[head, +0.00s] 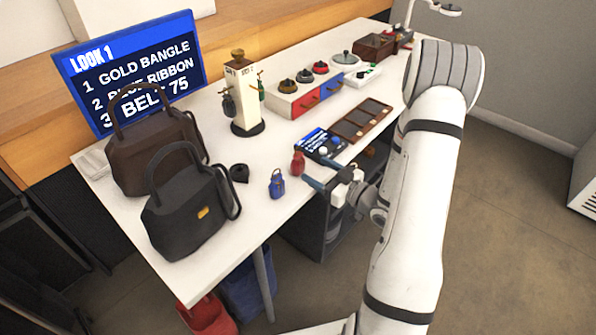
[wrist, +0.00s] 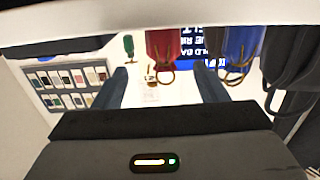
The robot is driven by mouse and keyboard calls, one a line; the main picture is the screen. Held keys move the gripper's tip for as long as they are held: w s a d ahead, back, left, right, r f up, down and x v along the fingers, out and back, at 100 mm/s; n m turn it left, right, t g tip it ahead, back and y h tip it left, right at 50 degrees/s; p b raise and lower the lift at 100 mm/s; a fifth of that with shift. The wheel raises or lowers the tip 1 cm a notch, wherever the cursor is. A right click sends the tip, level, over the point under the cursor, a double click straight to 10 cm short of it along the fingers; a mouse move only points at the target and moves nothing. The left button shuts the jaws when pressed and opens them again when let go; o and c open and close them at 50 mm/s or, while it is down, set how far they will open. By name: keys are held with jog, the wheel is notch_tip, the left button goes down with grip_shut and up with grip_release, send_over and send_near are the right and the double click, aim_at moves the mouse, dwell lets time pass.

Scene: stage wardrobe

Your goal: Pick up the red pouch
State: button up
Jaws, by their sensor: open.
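The red pouch (head: 298,164) is small and stands upright on the white table near its front edge. In the wrist view, which is upside down, the red pouch (wrist: 164,44) shows ahead between my finger tips, its brown loop hanging toward me. My gripper (head: 307,172) is open and empty, just to the right of the pouch in the head view. In the wrist view my gripper (wrist: 161,72) has a dark finger on each side. I cannot tell whether either finger touches the pouch.
A blue pouch (head: 277,186) stands close to the red one. A black handbag (head: 190,215) and brown handbag (head: 150,150) stand left. A dark card tray (head: 320,144) lies behind right; a post stand (head: 243,95) is farther back.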

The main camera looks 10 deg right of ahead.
aim_at(302, 165)
jog(key=shift+w+a+f, duration=0.1)
jog(key=shift+w+a, duration=0.1)
jog(key=shift+a, duration=0.15)
jog(key=x, duration=0.7)
jog(key=shift+s+f, duration=0.1)
jog(key=shift+f, duration=0.15)
jog(key=shift+c, duration=0.4)
jog(key=c, duration=1)
jog(key=shift+o, duration=0.2)
jog(key=shift+r, duration=0.1)
notch_tip(302, 165, up, 10)
jog(key=shift+f+p, duration=0.1)
jog(key=shift+p, duration=0.6)
